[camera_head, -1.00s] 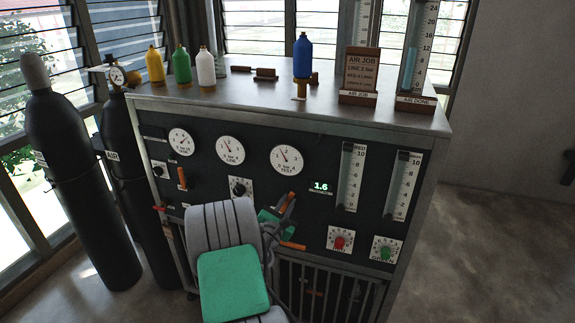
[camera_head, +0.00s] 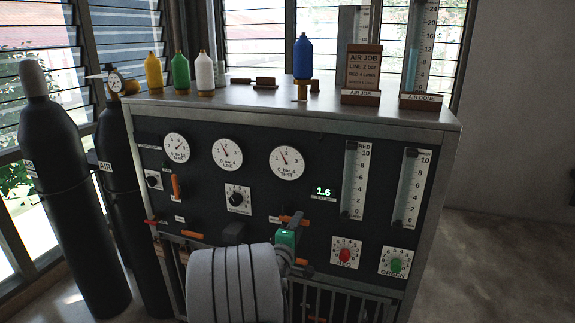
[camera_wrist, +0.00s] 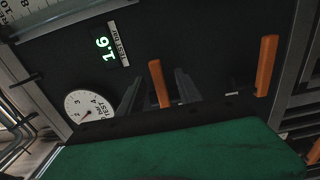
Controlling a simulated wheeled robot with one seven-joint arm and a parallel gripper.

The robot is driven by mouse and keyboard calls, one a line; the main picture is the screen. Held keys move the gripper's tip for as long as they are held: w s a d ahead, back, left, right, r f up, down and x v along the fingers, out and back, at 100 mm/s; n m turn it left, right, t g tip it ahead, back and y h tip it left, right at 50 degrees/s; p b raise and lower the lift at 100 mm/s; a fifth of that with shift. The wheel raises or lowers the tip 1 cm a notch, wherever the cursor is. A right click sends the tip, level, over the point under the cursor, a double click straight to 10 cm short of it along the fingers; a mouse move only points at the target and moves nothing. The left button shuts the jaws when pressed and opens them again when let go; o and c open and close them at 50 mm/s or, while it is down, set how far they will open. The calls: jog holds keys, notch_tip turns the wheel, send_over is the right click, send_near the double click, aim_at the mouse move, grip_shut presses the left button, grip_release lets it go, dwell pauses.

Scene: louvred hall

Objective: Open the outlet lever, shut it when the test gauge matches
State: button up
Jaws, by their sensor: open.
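The dark gauge panel (camera_head: 330,160) fills the middle of the head view. Its test gauge (camera_head: 287,162) has the needle up and left, and the green display (camera_head: 323,191) reads 1.6, also in the wrist view (camera_wrist: 103,50). Two orange levers stand below the test gauge, an upper one (camera_wrist: 158,85) and a lower one (camera_wrist: 266,65); both lie roughly horizontal on the panel. I cannot read which is the outlet lever. My gripper (camera_wrist: 157,93) is open, with one finger on each side of the upper lever. Contact cannot be told.
A vertical orange lever (camera_head: 176,187), a black knob (camera_head: 236,198), a red knob (camera_head: 345,255) and a green knob (camera_head: 396,265) are on the panel. Dark cylinders (camera_head: 65,190) stand at left. Bottles and the job sign (camera_head: 362,72) stand on top. Floor at right is clear.

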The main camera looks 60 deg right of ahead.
jog(key=s+a+b, duration=0.1)
jog(key=a, duration=0.6)
jog(key=shift+b, duration=0.4)
jog(key=shift+a, duration=0.1)
jog(key=s+a+b, duration=0.1)
jog(key=a, duration=0.6)
jog(key=shift+s+a, duration=0.15)
jog(key=shift+a, duration=0.1)
